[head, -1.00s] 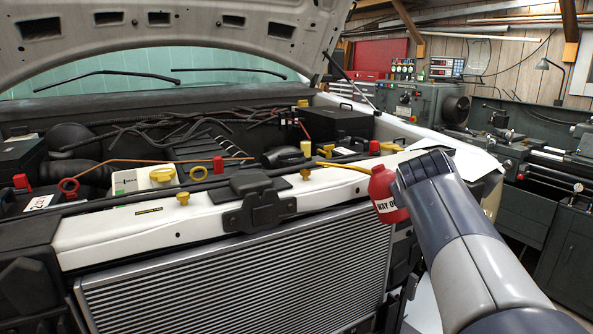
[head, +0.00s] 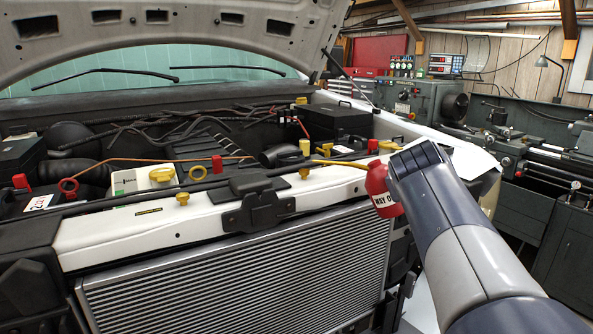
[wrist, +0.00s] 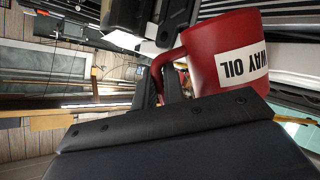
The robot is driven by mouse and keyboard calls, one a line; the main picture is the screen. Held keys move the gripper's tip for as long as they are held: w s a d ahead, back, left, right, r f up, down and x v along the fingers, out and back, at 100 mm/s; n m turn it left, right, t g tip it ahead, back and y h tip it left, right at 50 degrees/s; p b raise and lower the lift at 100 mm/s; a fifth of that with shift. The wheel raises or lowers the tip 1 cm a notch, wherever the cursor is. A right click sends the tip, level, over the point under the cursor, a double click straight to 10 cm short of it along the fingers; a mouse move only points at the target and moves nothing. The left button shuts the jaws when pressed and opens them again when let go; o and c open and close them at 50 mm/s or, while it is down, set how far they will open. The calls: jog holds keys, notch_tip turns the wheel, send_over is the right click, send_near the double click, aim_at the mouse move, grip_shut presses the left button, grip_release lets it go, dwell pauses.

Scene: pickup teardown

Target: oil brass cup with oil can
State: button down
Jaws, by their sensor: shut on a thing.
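A red oil can (head: 379,190) with a white label is at the right end of the white front panel. Its yellow spout (head: 342,163) points left. The spout tip is close to a small brass fitting (head: 304,173) on the panel; I cannot tell whether they touch. Another brass fitting (head: 183,199) stands further left on the panel. I cannot tell which is the brass cup. In the wrist view the can (wrist: 222,52), labelled WAY OIL, appears upside down. My gripper (wrist: 160,88) is shut on its red handle. In the head view my arm hides the jaws.
The engine bay lies behind the panel, with hoses, a yellow cap (head: 162,175), red caps and a black box (head: 337,121). The raised hood (head: 180,40) is above. The radiator (head: 240,265) is below the panel. Workshop machines stand at the right.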

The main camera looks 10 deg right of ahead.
jog(key=shift+n+g+h, duration=0.4)
jog(key=shift+n+h, duration=0.2)
jog(key=shift+n, duration=0.3)
jog(key=shift+w+a+r+p, duration=0.2)
jog(key=shift+a+r+p, duration=0.1)
jog(key=shift+r+p, duration=0.55)
jog(key=shift+w+a+r+p, duration=0.25)
jog(key=shift+r+p, duration=0.3)
jog(key=shift+r, duration=0.45)
jog(key=shift+w+a+r+p, duration=0.15)
jog(key=shift+a+r+p, duration=0.15)
jog(key=shift+r+p, duration=0.55)
dwell(1.5)
